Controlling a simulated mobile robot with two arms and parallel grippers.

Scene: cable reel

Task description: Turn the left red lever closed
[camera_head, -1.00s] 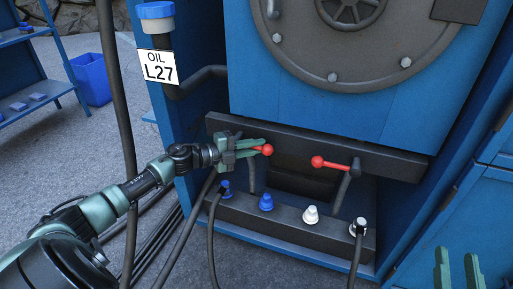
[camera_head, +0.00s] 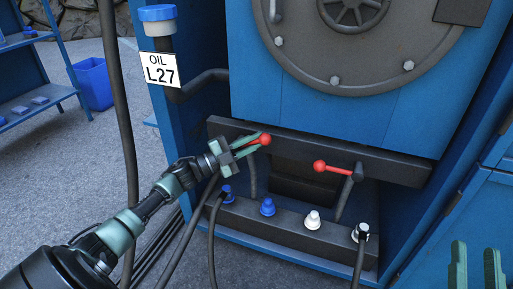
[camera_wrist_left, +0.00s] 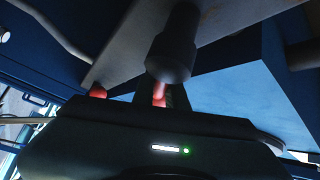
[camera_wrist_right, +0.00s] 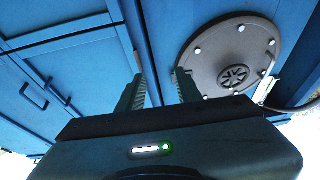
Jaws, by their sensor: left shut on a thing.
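The left red lever shows its red ball (camera_head: 265,139) at the tips of my left gripper (camera_head: 248,144), in front of the dark horizontal bar. My left gripper is shut on this lever. In the left wrist view the lever's red rod (camera_wrist_left: 159,92) lies between the fingers, below a dark round hub. The right red lever (camera_head: 333,167) points left from its own dark hub and is untouched. My right gripper (camera_head: 476,268) is at the lower right of the head view, fingers apart and empty. It also shows open in the right wrist view (camera_wrist_right: 158,88).
Below the levers is a dark block (camera_head: 290,231) with blue and white connectors and hanging cables. An OIL L27 pipe (camera_head: 160,68) stands at the upper left. A round hatch (camera_head: 345,40) is above. A blue bin (camera_head: 93,84) stands on the floor far left.

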